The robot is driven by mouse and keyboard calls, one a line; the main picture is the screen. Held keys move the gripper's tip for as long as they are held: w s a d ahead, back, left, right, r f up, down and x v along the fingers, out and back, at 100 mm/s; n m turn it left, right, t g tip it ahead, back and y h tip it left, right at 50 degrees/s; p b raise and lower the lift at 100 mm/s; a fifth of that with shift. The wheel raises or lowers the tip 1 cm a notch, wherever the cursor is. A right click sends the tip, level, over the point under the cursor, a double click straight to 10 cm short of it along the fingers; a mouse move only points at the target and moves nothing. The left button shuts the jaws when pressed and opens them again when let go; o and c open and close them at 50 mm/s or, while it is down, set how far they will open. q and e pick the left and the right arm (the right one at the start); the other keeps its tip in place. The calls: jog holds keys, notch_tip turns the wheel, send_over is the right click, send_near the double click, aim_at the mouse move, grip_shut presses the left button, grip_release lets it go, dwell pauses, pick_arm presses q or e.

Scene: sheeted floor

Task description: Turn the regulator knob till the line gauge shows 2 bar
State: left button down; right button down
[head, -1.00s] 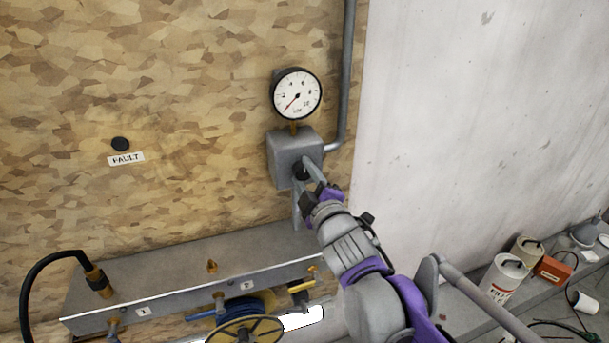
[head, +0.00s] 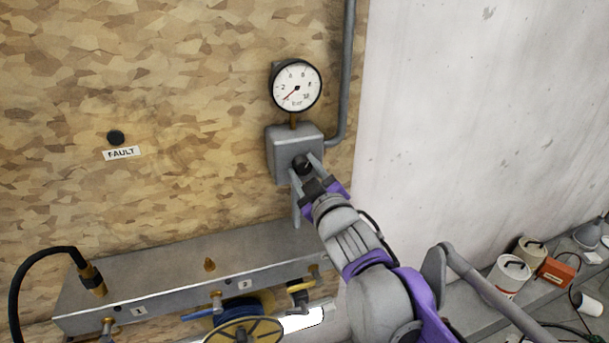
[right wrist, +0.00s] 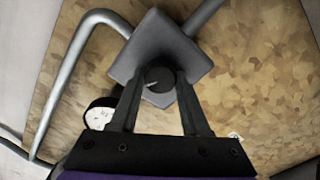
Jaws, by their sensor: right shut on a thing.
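The regulator is a grey box (head: 284,146) on the chipboard wall, with a black knob (head: 302,163) on its front. My right gripper (head: 305,170) is shut on the knob, one finger on each side. In the right wrist view the knob (right wrist: 160,79) with its pale pointer line sits between the fingertips (right wrist: 158,88). The round white line gauge (head: 296,84) stands above the box. Its red needle points to the lower left, below the 2 mark. In the right wrist view the gauge (right wrist: 99,117) is partly hidden. My left gripper is not in view.
A grey pipe (head: 346,85) runs up beside the gauge. A black button (head: 116,137) sits above a FAULT label (head: 122,153). Cans (head: 510,274) and an orange box (head: 556,271) stand at right.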

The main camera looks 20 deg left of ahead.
jog(key=m+b, duration=0.2)
jog(key=m, duration=0.2)
jog(key=shift+f+m, duration=0.1)
jog(key=shift+m, duration=0.2)
jog(key=shift+m+b, duration=1.3)
jog(key=shift+m, duration=0.5)
jog(key=shift+c, duration=1.9)
grip_release()
jog(key=shift+d, duration=0.1)
jog(key=b+v, duration=0.1)
jog(key=v, duration=0.9)
jog(key=shift+s+d, duration=0.25)
jog(key=shift+s, duration=0.05)
